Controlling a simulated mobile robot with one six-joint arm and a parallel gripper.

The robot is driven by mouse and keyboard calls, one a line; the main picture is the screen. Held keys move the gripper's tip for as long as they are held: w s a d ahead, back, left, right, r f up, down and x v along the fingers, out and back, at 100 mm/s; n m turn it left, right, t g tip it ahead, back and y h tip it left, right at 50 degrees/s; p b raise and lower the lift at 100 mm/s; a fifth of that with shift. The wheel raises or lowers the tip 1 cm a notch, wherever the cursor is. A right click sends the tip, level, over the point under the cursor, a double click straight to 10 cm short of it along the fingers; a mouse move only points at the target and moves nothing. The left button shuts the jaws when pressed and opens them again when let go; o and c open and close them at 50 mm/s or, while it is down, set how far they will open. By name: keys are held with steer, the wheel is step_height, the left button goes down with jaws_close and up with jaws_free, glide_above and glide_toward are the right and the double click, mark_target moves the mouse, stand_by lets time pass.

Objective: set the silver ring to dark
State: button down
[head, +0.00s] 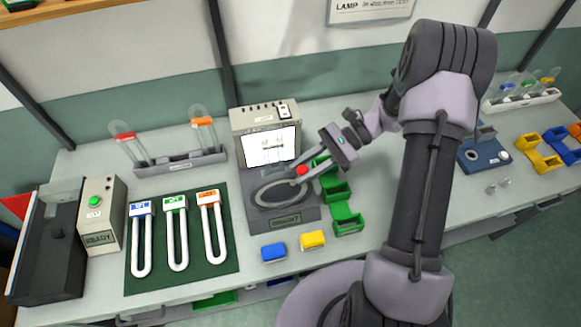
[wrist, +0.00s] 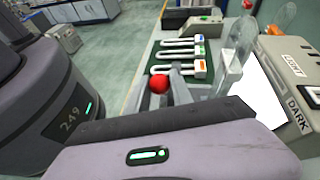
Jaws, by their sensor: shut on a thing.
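The silver ring (head: 262,192) lies flat on a dark grey base (head: 300,214) with a label on its front edge, in front of a boxy device with a lit white screen (head: 262,150). A red knob (head: 302,170) sits at the ring's right rear side. My gripper (head: 308,172) reaches in from the right and is shut on the red knob, which also shows at the fingertips in the wrist view (wrist: 159,84). In the wrist view the device's side carries the labels LIGHT (wrist: 293,65) and DARK (wrist: 299,112). The ring's setting cannot be read.
Green bins (head: 346,217) stand close to the right of the base. Blue (head: 273,252) and yellow (head: 312,240) blocks lie before it. A green mat (head: 156,270) with white U-shaped tubes is at left. A tube rack (head: 180,163) stands behind the mat.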

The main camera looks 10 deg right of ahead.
steer(key=shift+d+f, duration=0.75)
steer(key=shift+d, duration=0.2)
steer(key=shift+d+f, duration=0.7)
steer(key=shift+d, duration=0.2)
steer(key=c, duration=1.1)
jaws_free()
steer(key=shift+c, duration=0.2)
steer(key=p+v, duration=0.2)
steer(key=v, duration=1.5)
steer(key=shift+r, duration=0.2)
steer(key=shift+w+d, duration=0.1)
